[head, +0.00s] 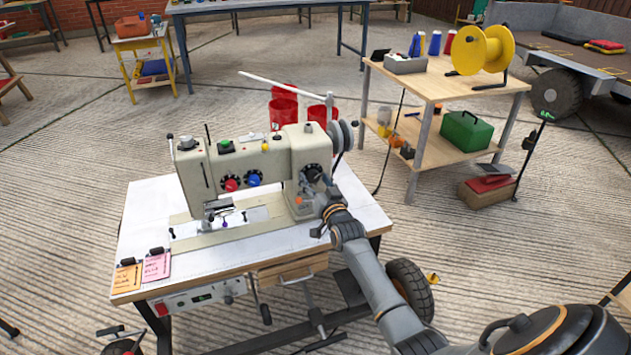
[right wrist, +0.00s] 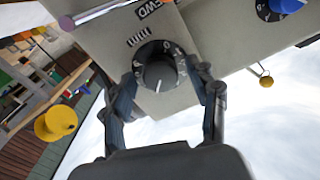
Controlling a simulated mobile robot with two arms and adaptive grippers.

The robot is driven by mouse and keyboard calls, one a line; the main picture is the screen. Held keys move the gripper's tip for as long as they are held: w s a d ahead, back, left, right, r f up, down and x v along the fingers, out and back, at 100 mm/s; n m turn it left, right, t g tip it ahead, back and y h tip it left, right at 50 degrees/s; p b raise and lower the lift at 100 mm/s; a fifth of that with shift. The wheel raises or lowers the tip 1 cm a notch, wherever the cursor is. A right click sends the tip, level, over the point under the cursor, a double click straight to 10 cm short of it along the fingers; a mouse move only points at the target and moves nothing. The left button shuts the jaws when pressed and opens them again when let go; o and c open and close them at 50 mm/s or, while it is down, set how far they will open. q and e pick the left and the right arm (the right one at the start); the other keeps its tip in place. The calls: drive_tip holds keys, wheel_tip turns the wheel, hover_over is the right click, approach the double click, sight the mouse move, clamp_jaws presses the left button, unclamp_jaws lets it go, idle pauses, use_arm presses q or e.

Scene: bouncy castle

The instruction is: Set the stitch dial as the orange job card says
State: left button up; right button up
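The sewing machine (head: 240,165) stands on a white-topped table. Its black stitch dial (head: 313,171) is on the right end of the body; in the right wrist view the dial (right wrist: 157,72) has white numbers around its rim and a white pointer mark. My right gripper (head: 315,187) is at the dial, with one finger on each side of it. In the right wrist view the fingers are spread; I cannot tell whether they touch the rim. The orange job card (head: 127,279) lies at the table's front left, beside a pink card (head: 156,266); its writing is too small to read. My left gripper is not in view.
Red (head: 231,184) and blue (head: 253,178) knobs are left of the dial. A lever plate marked FWD (right wrist: 155,8) is close to the dial. A wooden bench with a yellow spool (head: 483,50) is at the back right.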

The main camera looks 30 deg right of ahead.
drive_tip(key=v, duration=1.2)
idle(0.5)
